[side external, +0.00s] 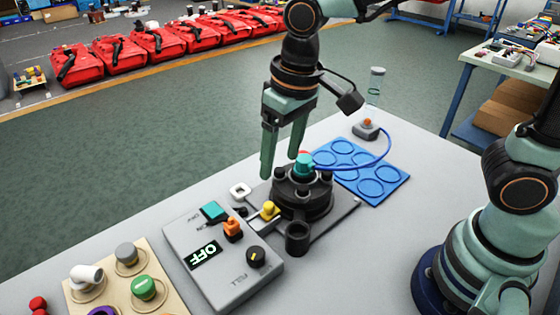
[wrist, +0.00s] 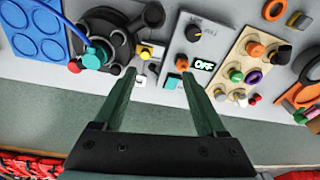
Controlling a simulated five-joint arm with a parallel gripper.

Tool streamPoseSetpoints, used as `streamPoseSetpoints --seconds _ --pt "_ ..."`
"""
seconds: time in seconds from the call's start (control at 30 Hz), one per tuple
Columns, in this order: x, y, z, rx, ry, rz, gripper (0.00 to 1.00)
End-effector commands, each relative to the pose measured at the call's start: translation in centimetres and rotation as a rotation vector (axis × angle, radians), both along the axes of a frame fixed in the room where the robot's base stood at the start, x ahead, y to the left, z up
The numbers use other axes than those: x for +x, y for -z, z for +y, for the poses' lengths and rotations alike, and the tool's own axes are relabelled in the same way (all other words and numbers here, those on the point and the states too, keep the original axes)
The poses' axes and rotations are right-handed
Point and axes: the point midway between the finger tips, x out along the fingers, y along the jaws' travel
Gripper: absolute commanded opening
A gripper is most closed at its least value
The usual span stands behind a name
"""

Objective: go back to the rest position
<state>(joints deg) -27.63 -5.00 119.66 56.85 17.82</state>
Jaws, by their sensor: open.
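My gripper (side external: 284,158) is open and empty in the side view, its two green fingers hanging down just behind and above the round black fixture (side external: 304,197). A teal fitting (side external: 304,165) with a blue hose sits on top of that fixture. In the wrist view my gripper (wrist: 155,85) shows with its fingers spread and nothing between them. The fixture (wrist: 108,33) with the teal fitting (wrist: 92,60) lies left of the fingers there. No marker of the rest position is seen.
A grey control box (side external: 221,262) with an OFF display stands in front of the fixture. A blue mat (side external: 397,178) with round recesses lies to the right. A wooden board (side external: 165,287) with several coloured knobs is at the lower left. Red cases (side external: 125,55) line the floor behind.

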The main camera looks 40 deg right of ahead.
Motion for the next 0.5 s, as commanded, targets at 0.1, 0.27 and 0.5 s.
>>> streamPoseSetpoints --seconds 0.1,0.27,0.5 --pt "0.1 -1.9 -4.7 0.023 0.052 -0.087 0.73" --pt "-0.8 -3.5 -10.1 0.027 0.108 -0.198 0.73" --pt "-2.6 -4.3 -15.4 -0.001 0.169 -0.323 0.73"
